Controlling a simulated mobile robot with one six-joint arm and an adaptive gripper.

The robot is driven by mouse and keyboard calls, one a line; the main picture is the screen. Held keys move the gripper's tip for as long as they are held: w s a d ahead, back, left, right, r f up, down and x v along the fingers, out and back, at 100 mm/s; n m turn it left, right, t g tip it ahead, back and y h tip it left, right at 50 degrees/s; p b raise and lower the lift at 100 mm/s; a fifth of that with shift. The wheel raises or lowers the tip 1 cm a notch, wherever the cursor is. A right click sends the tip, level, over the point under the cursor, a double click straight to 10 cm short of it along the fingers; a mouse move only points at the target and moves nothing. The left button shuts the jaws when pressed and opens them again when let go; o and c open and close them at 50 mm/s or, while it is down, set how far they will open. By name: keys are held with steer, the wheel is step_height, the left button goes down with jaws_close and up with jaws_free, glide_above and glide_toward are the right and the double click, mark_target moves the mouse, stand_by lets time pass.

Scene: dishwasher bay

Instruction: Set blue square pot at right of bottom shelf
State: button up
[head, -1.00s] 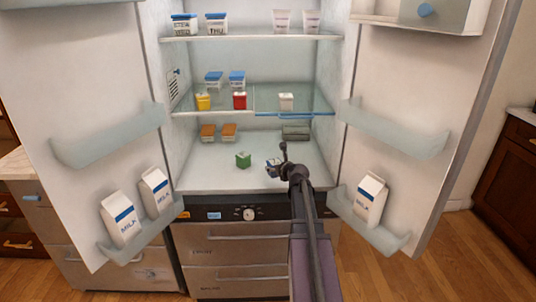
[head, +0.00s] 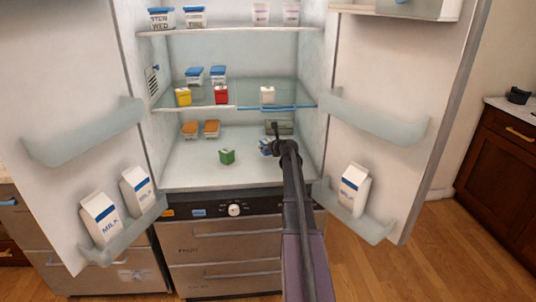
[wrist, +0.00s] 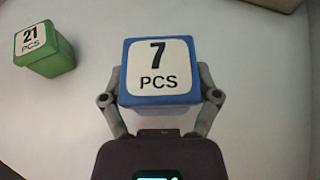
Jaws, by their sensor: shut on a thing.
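My gripper (wrist: 160,92) is shut on the blue square pot (wrist: 160,96), with one finger on each side of it. The pot's white top label reads "7 PCS". In the head view the pot (head: 264,147) is over the right part of the bottom shelf (head: 190,174), partly hidden by my gripper (head: 275,146). I cannot tell whether the pot touches the shelf. A green square pot (head: 227,156) labelled "21 PCS" stands to its left, apart from it; it also shows in the wrist view (wrist: 45,48).
A grey lidded container (head: 279,127) sits at the back right of the bottom shelf, behind my gripper. Two orange-lidded containers (head: 190,130) (head: 212,128) stand at the back left. A glass shelf (head: 200,107) with small pots is above. Both doors are open, with milk cartons (head: 353,189) in their bins.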

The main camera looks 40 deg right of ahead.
steer(key=shift+w+d, duration=0.1)
stand_by(0.3)
steer(key=shift+f+b, duration=1.75)
steer(key=shift+b, duration=0.05)
steer(key=shift+f, duration=0.15)
steer(key=o, duration=1.1)
steer(key=shift+r, duration=0.25)
steer(key=p+v, duration=0.4)
steer(key=v, duration=0.8)
steer(key=shift+p, duration=0.35)
